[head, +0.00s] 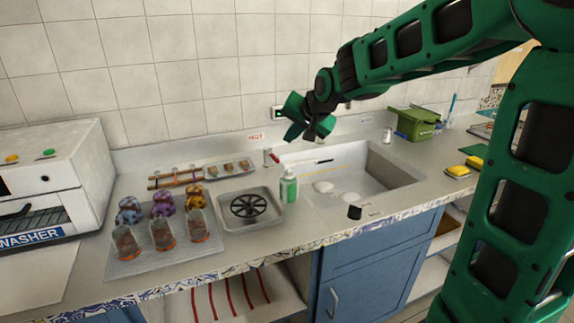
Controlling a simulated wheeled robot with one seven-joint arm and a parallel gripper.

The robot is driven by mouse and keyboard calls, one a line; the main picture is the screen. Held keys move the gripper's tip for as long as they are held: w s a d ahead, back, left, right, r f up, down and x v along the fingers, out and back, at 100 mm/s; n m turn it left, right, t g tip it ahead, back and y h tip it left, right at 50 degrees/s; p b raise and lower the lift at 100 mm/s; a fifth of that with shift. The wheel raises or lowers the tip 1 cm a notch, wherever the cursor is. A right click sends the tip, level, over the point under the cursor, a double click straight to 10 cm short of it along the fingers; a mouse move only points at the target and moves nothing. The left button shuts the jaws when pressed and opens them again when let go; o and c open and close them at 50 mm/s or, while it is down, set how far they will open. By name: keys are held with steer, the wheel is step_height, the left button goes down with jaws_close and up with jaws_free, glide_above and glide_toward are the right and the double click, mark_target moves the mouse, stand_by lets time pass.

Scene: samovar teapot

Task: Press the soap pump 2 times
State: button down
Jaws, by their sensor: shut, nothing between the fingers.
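The soap pump (288,186) is a green bottle with a pale pump top. It stands upright on the counter between the black round grate and the sink.
The sink (375,172) lies right of the bottle. A tray with a black grate (248,207) and a mat with glasses and teapot-like figures (165,258) lie left. A white washer (50,180) stands far left, a green bin (417,124) at the back right.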

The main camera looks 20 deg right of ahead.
mark_target(291, 164)
steer(key=shift+r, duration=0.1)
stand_by(0.7)
step_height(291, 164, up, 4)
steer(key=shift+f, duration=0.2)
steer(key=shift+f, duration=4.4)
steer(key=shift+f, duration=0.1)
steer(key=shift+f, duration=0.3)
